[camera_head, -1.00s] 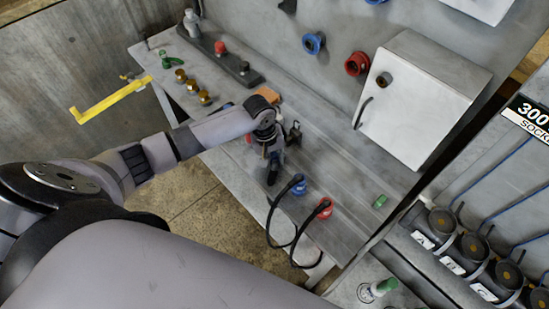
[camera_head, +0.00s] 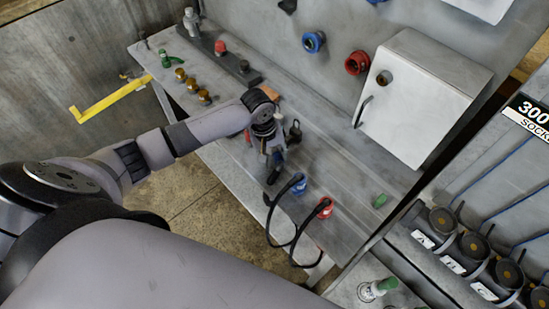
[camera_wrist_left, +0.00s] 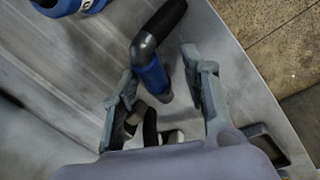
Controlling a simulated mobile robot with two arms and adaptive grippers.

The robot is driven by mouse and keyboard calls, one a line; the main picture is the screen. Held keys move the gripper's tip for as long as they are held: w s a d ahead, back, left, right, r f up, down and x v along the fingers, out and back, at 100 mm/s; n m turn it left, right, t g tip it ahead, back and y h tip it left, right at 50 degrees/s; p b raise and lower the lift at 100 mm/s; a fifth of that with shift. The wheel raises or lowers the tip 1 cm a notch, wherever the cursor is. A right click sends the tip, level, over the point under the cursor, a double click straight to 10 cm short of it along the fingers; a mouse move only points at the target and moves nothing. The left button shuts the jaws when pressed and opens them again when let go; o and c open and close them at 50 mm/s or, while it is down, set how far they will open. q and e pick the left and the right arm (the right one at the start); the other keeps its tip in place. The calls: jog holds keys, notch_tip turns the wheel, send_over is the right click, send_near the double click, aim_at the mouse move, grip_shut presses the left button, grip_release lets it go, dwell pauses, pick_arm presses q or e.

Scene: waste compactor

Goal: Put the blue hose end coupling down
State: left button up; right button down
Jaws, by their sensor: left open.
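The blue hose end coupling (camera_wrist_left: 152,78) shows in the left wrist view as a blue cylinder joined to a grey bend and a black end. It is between the two spread fingers of my left gripper (camera_wrist_left: 157,64), with gaps at its sides. In the head view my left gripper (camera_head: 274,152) is low over the grey bench (camera_head: 340,186), and the coupling is partly hidden by it. Whether the coupling rests fully on the bench is hard to tell. My right gripper is not in view.
Blue (camera_head: 299,186) and red (camera_head: 324,208) couplings with black hoses stand at the bench's front edge, close to my left gripper. A green piece (camera_head: 380,201) lies to the right. Brass fittings (camera_head: 191,86) stand at left. A white box (camera_head: 420,95) is on the back wall.

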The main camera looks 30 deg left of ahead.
pick_arm(q)
notch_tip(320, 180, up, 10)
jog(key=s+a+b, duration=0.1)
jog(key=shift+a, duration=0.25)
dwell(0.4)
